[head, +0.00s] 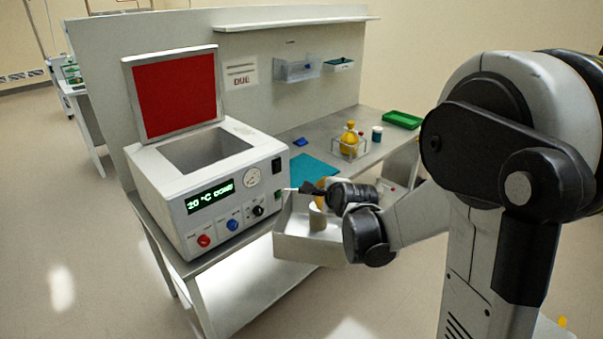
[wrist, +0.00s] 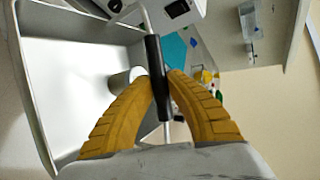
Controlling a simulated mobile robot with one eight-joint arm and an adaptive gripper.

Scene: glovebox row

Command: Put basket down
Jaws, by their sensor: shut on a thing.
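A light grey metal basket (head: 305,248) hangs in front of the bench in the head view, and a pale cylinder (head: 317,217) stands in it. In the wrist view the basket (wrist: 60,28) fills the left side, with the cylinder (wrist: 122,80) against its right side. My gripper (head: 322,196) is above the basket. In the wrist view its yellow fingers (wrist: 163,80) are shut on the black grip of the basket's handle (wrist: 155,62). The basket's underside and its contact with anything below are hidden or cannot be told.
A white bath unit (head: 215,180) with an open red lid (head: 176,92) stands on the bench at left. A teal mat (head: 313,168) lies on the bench behind the basket. A wire rack (head: 348,148) with yellow flask, a blue cup (head: 377,133) and a green tray (head: 402,120) stand farther back.

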